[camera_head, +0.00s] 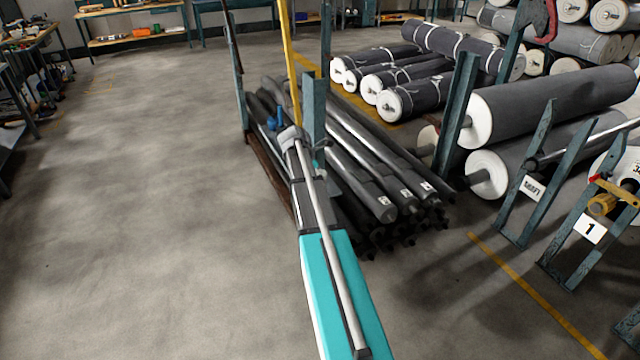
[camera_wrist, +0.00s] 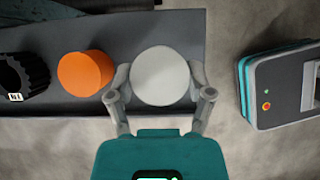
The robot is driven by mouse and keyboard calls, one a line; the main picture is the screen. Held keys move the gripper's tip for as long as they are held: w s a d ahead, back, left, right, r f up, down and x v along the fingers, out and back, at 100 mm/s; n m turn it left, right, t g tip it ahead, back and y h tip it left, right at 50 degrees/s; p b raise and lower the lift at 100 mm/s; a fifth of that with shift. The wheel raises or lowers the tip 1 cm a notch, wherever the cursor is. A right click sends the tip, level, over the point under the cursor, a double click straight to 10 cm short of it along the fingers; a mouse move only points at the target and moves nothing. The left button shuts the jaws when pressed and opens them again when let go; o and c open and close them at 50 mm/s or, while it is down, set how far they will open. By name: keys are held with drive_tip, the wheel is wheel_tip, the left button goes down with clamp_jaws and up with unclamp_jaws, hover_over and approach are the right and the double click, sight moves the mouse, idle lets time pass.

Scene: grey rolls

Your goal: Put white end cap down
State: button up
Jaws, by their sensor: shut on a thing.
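In the wrist view, my gripper (camera_wrist: 160,80) is shut on a round white end cap (camera_wrist: 160,70), with one finger on its left side and one on its right. The cap is over the right end of a dark grey flat surface (camera_wrist: 215,22). I cannot tell whether the cap touches this surface. In the head view I cannot make out the cap or my gripper's fingers.
An orange round cap (camera_wrist: 86,73) is close by the left finger. A black ridged piece (camera_wrist: 30,72) with a small label lies farther left. In the head view, dark rolls (camera_head: 385,200) lie stacked between posts; the left floor is open.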

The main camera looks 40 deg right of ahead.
drive_tip(key=shift+f+b, duration=0.95)
drive_tip(key=shift+f, duration=0.35)
drive_tip(key=shift+f, duration=0.15)
drive_tip(key=o, duration=0.9)
drive_tip(key=shift+r, duration=0.2)
drive_tip(key=p+v, duration=0.3)
drive_tip(key=shift+s+a+r, duration=0.1)
drive_tip(key=shift+r, duration=0.3)
drive_tip(key=p+v, duration=0.7)
drive_tip(key=v, duration=0.1)
drive_tip(key=shift+a+r+p, duration=0.1)
drive_tip(key=shift+p, duration=0.2)
